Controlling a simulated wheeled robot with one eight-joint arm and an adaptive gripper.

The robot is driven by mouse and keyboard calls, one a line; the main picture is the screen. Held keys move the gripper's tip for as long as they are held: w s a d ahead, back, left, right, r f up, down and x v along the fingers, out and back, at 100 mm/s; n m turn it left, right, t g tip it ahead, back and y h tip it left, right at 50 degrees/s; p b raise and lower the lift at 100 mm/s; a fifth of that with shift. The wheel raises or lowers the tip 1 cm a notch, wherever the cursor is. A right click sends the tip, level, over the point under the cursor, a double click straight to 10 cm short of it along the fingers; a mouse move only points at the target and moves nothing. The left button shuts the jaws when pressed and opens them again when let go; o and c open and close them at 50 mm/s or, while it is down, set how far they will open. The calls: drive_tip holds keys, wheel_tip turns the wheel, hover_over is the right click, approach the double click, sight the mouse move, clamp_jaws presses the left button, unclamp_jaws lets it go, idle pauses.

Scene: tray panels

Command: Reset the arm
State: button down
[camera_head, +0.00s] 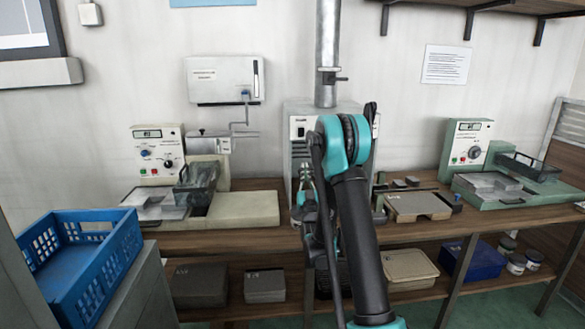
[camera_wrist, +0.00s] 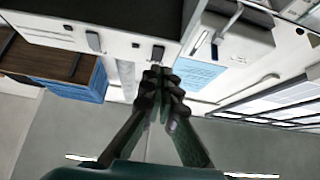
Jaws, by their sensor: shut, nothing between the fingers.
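My black and teal arm (camera_head: 352,200) rises from the bottom middle of the head view and bends at a teal joint in front of the bench. My gripper (camera_wrist: 163,78) shows in the wrist view with its dark fingers together and nothing between them. In the head view the arm covers much of the middle, and I cannot clearly make out the fingertips there. The wrist view looks upside down at the upper wall, with a blue poster (camera_wrist: 198,74) behind the fingertips and no bench top near them.
A wooden bench (camera_head: 240,240) carries a left machine (camera_head: 157,155), a right machine (camera_head: 468,146) and a beige tray panel (camera_head: 418,205). A blue crate (camera_head: 95,262) stands at the left front. A metal pipe (camera_head: 327,50) rises behind the arm. A wall shelf (camera_head: 480,5) hangs at upper right.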

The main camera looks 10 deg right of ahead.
drive_tip(key=s+d+f+g, duration=0.1)
drive_tip(key=s+f+g, duration=0.5)
drive_tip(key=s, duration=0.8)
drive_tip(key=s+d+f+g, duration=0.1)
drive_tip(key=s+f+g, duration=0.6)
drive_tip(key=s, duration=0.7)
drive_tip(key=s+d+f+g, duration=0.1)
drive_tip(key=s+f+g, duration=0.6)
drive_tip(key=s, duration=0.7)
drive_tip(key=shift+d+f+g, duration=0.15)
drive_tip(key=shift+d+g, duration=0.25)
drive_tip(key=shift+g, duration=0.2)
drive_tip(key=shift+w, duration=0.1)
